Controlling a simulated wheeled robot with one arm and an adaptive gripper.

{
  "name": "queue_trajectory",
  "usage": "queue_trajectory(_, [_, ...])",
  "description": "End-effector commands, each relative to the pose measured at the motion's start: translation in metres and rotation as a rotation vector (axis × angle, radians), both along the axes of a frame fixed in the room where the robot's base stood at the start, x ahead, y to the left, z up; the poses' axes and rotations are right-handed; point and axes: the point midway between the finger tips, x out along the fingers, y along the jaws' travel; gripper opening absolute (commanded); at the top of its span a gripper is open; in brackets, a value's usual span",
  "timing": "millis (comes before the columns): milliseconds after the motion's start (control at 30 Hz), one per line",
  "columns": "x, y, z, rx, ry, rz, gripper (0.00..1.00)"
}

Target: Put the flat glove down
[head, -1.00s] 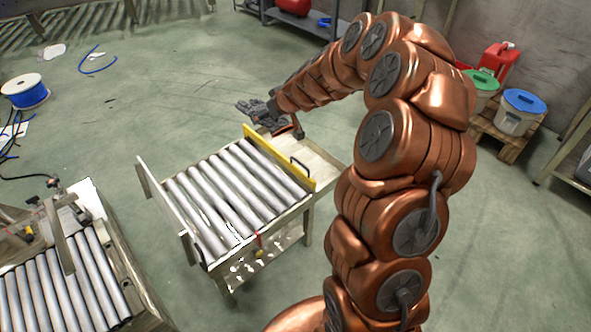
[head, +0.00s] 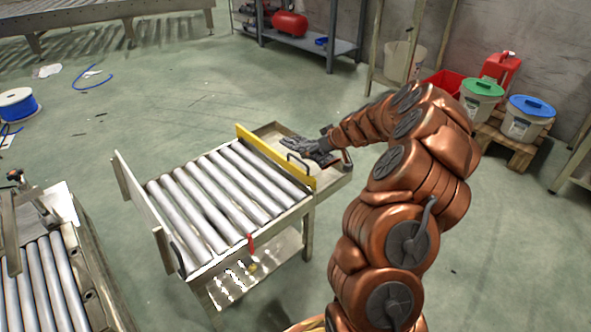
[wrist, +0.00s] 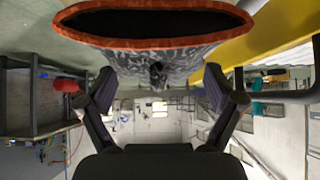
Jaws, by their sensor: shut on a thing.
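The grey speckled glove (wrist: 190,62) with an orange cuff fills the top of the wrist view, its dark cuff opening facing the camera. My gripper (wrist: 158,80) has one finger on each side of it and is shut on it. In the head view my gripper (head: 318,150) is low over the end shelf (head: 270,130) of the roller table, beyond the yellow rail (head: 262,152). Glove and gripper blend together there, and I cannot tell whether the glove touches the shelf.
The yellow rail runs close to my gripper, with a black handle (head: 300,165) on it. Metal rollers (head: 215,195) lie on its near side. A second roller table (head: 45,280) stands at the lower left. Buckets (head: 525,117) stand on a pallet at right. Open floor lies behind.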

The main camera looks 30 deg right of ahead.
Motion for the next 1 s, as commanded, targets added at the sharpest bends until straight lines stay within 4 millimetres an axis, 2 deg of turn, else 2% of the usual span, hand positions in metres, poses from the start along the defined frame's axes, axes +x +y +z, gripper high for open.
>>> queue_trajectory(333, [-0.001,-0.001,-0.046,0.002,0.001,0.001,0.57])
queue_trajectory(567, [-0.001,-0.001,-0.062,0.001,0.0,0.002,0.57])
queue_trajectory(800, [-0.001,0.0,-0.099,0.003,0.003,0.001,0.57])
queue_trajectory(1000, [-0.001,-0.001,-0.101,0.0,0.001,0.001,0.57])
